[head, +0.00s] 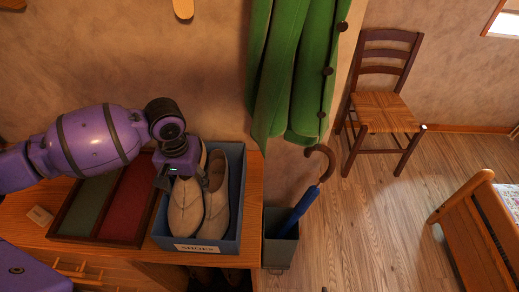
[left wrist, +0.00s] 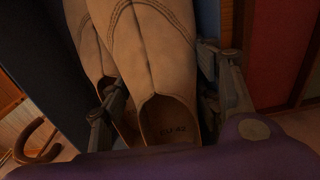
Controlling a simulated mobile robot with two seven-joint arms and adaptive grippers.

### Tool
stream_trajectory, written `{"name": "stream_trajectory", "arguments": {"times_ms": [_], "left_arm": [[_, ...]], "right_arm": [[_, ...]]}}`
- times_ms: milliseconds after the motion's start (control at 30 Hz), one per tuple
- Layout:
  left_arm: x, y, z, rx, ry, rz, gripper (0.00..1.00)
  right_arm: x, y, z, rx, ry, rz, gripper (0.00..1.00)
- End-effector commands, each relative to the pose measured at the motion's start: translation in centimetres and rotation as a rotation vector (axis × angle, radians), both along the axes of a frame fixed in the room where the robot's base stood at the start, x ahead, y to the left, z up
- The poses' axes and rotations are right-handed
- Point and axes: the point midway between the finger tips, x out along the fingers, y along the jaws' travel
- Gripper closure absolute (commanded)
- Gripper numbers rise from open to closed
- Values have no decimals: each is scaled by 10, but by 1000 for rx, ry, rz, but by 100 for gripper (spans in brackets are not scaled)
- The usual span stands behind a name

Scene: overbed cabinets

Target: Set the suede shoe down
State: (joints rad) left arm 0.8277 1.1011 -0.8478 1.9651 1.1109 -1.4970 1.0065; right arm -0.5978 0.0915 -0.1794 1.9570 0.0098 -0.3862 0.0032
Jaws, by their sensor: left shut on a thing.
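The suede shoe (head: 185,208) is beige and stands in the left half of a blue-grey box (head: 200,246) labelled "SHOES". I cannot tell whether its sole rests on the box floor. My left gripper (head: 189,181) reaches down over its heel end. In the left wrist view the fingers (left wrist: 168,105) are shut on both sides of the shoe (left wrist: 160,70), with size print visible inside its heel. A matching beige shoe (head: 217,208) is right beside it in the box; it shows partly in the left wrist view (left wrist: 92,45). My right gripper is not in view.
A wooden tray with a green (head: 86,205) and a red compartment (head: 123,203) lies left of the box on the wooden cabinet top. Green clothing (head: 300,70) hangs behind to the right. A bin (head: 281,251) with a blue umbrella (head: 303,208) stands right of the cabinet.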

Motion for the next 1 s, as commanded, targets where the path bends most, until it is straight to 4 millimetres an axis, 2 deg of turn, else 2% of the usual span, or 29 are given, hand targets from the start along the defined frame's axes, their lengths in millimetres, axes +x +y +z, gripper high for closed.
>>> {"name": "stream_trajectory", "arguments": {"times_ms": [33, 67, 200, 533, 667, 767, 1000], "left_arm": [[-3, 3, -6, 7, 11, 4, 89], [-4, 3, -7, 8, 13, 4, 41], [-5, 4, -9, 9, 16, 6, 23], [-4, 3, -6, 7, 13, 4, 23], [-3, 3, 2, 7, 12, 3, 23], [-3, 2, 20, 6, 8, 2, 23], [-2, 0, 77, 5, 3, 3, 23]], "right_arm": [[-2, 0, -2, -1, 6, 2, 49], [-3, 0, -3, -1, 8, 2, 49], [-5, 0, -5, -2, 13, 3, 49], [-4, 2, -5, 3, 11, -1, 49], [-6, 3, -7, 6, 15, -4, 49], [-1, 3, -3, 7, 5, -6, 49], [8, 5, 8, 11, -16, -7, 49]]}}
